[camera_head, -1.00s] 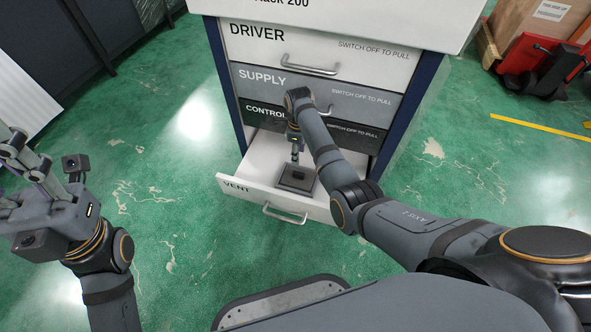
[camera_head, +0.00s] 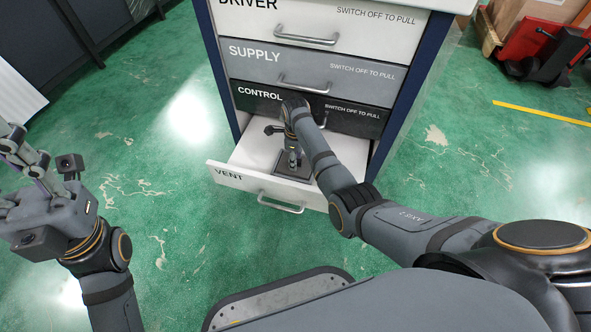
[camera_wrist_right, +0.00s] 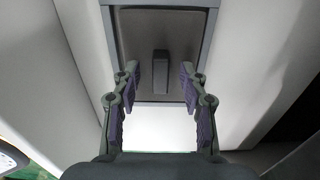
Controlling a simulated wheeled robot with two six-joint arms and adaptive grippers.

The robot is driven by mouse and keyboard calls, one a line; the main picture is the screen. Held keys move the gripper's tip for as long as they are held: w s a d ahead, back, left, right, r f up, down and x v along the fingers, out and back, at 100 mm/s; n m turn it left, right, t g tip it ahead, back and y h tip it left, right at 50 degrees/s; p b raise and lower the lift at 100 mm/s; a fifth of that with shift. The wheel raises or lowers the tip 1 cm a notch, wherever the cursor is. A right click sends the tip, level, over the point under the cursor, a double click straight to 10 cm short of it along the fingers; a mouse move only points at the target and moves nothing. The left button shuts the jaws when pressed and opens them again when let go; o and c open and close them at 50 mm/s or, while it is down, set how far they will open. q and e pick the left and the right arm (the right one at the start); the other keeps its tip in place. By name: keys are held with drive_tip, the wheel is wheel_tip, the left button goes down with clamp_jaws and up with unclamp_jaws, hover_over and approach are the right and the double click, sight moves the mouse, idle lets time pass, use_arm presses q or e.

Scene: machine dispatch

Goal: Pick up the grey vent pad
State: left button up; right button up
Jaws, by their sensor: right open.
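The grey vent pad (camera_head: 296,178) lies in the open VENT drawer (camera_head: 237,177). In the right wrist view the pad (camera_wrist_right: 140,70) is a dark square with a lighter rim and a small upright grip block (camera_wrist_right: 160,72) at its middle. My right gripper (camera_head: 293,160) is inside the drawer, just above the pad. In the right wrist view its two fingers (camera_wrist_right: 159,88) are open, one on each side of the block, with gaps between. My left gripper (camera_head: 20,165) is at the left, away from the drawer; its fingertips run to the picture's edge.
The cabinet's CONTROL drawer (camera_head: 258,97), SUPPLY drawer (camera_head: 250,60) and DRIVER drawer (camera_head: 262,18) are shut above the open drawer. A red pallet truck (camera_head: 540,60) stands at the back right.

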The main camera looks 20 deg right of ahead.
drive_tip(key=shift+r, duration=0.15)
clamp_jaws()
